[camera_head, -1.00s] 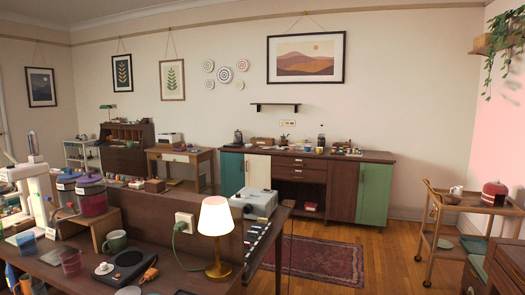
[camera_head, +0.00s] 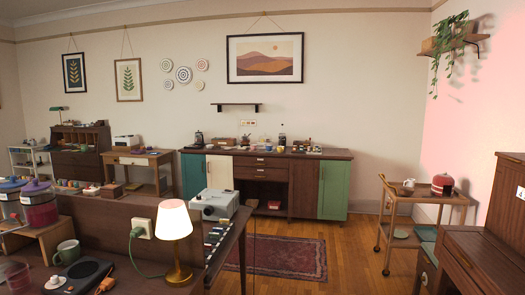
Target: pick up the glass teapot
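I cannot make out a glass teapot with certainty. Several small items stand on the long sideboard (camera_head: 270,153) against the back wall, too small to tell apart. A dark upright item (camera_head: 198,139) stands at its left end. A small pale pot-like item (camera_head: 408,185) and a red rounded item (camera_head: 442,184) with a dark band stand on the wooden trolley (camera_head: 425,197) at the right. Neither of my grippers is in view.
A dark desk (camera_head: 120,215) with a lit lamp (camera_head: 174,225), a grey machine (camera_head: 214,205) and a green mug (camera_head: 67,252) fills the near left. A dark wooden cabinet (camera_head: 495,230) stands near right. Open floor with a red rug (camera_head: 275,258) lies between them.

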